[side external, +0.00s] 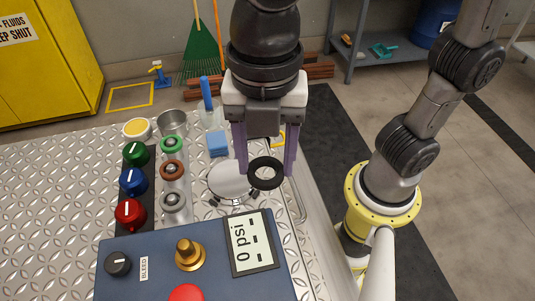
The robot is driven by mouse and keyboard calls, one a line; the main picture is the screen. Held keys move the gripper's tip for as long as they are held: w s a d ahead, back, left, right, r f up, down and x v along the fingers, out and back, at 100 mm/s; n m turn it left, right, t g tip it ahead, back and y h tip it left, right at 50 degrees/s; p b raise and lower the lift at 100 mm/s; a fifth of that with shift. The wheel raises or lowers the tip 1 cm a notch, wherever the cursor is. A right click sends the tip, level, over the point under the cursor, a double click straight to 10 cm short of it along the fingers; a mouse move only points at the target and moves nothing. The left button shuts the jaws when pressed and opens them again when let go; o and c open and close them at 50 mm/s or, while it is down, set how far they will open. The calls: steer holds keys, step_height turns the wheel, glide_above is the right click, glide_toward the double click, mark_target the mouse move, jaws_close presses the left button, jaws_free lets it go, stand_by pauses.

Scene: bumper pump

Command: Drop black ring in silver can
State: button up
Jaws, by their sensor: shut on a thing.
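The black ring (266,185) is between the two purple fingers of my gripper (265,172), which is shut on it. The ring is held tilted, with its hole facing the camera, and appears above the work table. The silver can (165,129) stands at the back of the table, up and left of the ring. Its open top shows, and the ring is well apart from it. The lower front of the can is partly hidden by the green ring's post.
Green (171,143), brown and grey rings sit on posts beside colored knobs (130,213). A blue sponge (218,143) and a yellow-filled cup (136,129) are near the can. The pump panel (210,262) is in front.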

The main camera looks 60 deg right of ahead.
steer(key=w+a+n, duration=0.2)
steer(key=w, duration=1.9)
steer(key=shift+w+d+f+m, duration=0.55)
steer(key=shift+w+d+f, duration=1.75)
steer(key=shift+d+f, duration=0.05)
steer(key=shift+w+d+f+m, duration=0.6)
steer(key=shift+w+d+f, duration=1.65)
steer(key=shift+d+f, duration=0.1)
steer(key=shift+w+d+f+m, duration=0.55)
steer(key=shift+w+d+f, duration=1.75)
steer(key=shift+f, duration=0.05)
steer(key=shift+f, duration=0.2)
steer(key=o, duration=1.2)
